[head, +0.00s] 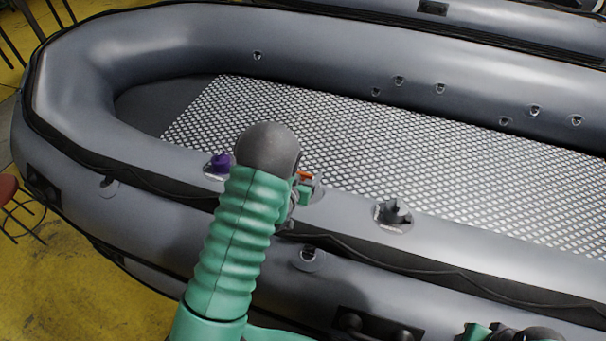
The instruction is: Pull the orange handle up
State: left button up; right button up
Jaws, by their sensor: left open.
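The orange handle (305,175) shows as a small orange piece on the near tube of the grey inflatable boat. It is just right of my left arm's dark round wrist, which hides part of it and its mount. My left gripper (303,190) is open beside the handle, mostly hidden behind the wrist. I cannot tell whether its fingers touch the handle. Green and dark parts of my right arm's end (500,333) show at the bottom right edge, cut off by the frame.
A purple fitting (220,162) sits on the tube left of my wrist. A dark bracket (393,213) stands on the tube to the right. The boat's patterned floor (400,155) is clear. A red stool (8,190) stands at the left edge on the yellow floor.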

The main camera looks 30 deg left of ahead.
pick_arm(q)
jog(key=p+v, duration=1.1)
jog(key=v, duration=0.5)
jog(key=shift+s+d, duration=0.15)
jog(key=shift+s, duration=0.25)
jog(key=shift+w+r, duration=0.1)
